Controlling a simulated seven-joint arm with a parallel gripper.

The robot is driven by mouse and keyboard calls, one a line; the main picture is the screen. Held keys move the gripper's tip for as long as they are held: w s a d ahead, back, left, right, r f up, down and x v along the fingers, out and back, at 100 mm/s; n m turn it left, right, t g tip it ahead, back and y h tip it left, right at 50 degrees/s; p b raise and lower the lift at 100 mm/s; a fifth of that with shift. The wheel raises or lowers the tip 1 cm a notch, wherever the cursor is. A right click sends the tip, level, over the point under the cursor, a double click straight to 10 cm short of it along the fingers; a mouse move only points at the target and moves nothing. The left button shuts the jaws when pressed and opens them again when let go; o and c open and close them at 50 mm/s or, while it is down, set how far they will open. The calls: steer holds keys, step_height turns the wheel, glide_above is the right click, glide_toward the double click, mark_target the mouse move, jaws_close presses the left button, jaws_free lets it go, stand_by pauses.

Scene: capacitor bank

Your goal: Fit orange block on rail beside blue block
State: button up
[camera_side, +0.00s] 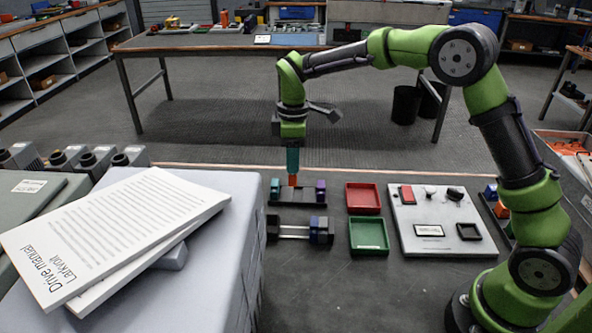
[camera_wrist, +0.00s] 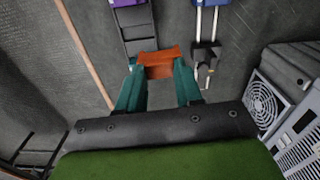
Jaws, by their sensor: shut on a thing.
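The orange block (camera_side: 292,181) is held between the teal fingertips of my gripper (camera_side: 292,172). In the wrist view the orange block (camera_wrist: 158,62) spans the gap between the fingers. It is at the left part of a dark slotted rack (camera_wrist: 138,47); whether it touches the rack I cannot tell. The rail with two silver rods (camera_side: 294,232) lies in front of the rack and is clear in its middle. The blue block (camera_side: 318,230) sits at the rail's right end; its edge shows at the top of the wrist view (camera_wrist: 209,3). A dark block (camera_side: 272,228) is at the left end.
The rack also holds a teal block (camera_side: 275,188) and a purple block (camera_side: 320,189). A red tray (camera_side: 363,198) and a green tray (camera_side: 369,235) stand to the right, beside a pale board (camera_side: 440,220). Grey cabinets with papers (camera_side: 120,235) stand at left.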

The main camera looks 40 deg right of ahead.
steer(key=s+a+f, duration=0.2)
steer(key=s+a, duration=0.2)
steer(key=s, duration=0.5)
steer(key=shift+m, duration=0.4)
steer(key=shift+w+a+f, duration=0.1)
steer(key=shift+w+f, duration=0.1)
steer(key=shift+f, duration=1.1)
steer(key=shift+w+f, duration=0.15)
steer(key=shift+f, duration=1.1)
steer(key=shift+f, duration=0.4)
steer(key=shift+f, duration=0.2)
steer(key=shift+f, duration=0.5)
steer(key=o, duration=1.1)
steer(key=shift+c, duration=0.2)
